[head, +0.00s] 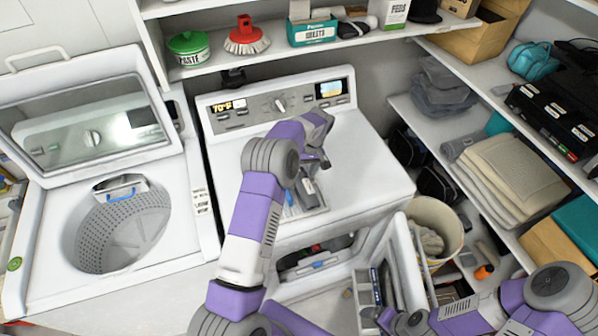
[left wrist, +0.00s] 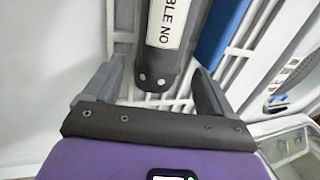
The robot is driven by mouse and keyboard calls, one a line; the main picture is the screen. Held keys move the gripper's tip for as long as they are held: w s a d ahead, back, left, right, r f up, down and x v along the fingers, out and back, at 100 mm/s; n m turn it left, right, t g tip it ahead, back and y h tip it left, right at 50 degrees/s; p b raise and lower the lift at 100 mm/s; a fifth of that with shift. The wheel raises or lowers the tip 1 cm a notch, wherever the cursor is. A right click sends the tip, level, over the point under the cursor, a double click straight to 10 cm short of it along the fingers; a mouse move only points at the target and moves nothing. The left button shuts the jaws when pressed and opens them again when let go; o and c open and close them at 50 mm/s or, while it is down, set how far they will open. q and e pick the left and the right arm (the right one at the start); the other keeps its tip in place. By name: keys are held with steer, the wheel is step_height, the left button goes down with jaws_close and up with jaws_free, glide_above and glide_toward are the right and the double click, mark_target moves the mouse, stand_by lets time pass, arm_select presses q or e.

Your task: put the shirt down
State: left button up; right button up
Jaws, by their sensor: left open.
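No shirt can be made out for certain. Grey folded cloth (head: 440,88) lies on the right shelf, and pale cloth (head: 428,240) lies in a white bin. My left gripper (head: 312,188) is over the dryer top, partly hidden by its wrist. In the left wrist view the left gripper (left wrist: 158,85) is open, its fingers apart with no cloth between them. A grey labelled handle (left wrist: 160,65) shows between and beyond the fingers, beside a blue strip (left wrist: 215,32). My right arm is at the lower right; its fingertips cannot be made out.
The dryer (head: 365,165) has clear white space right of my left arm; its front door is open below. The open washer (head: 195,235) stands left. A shelf above holds a green tin (head: 188,48), a brush (head: 247,38) and a sheets box (head: 312,30). The white bin (head: 455,235) stands right.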

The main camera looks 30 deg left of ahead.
arm_select(q)
steer(key=v, duration=1)
steer(key=shift+r, duration=0.35)
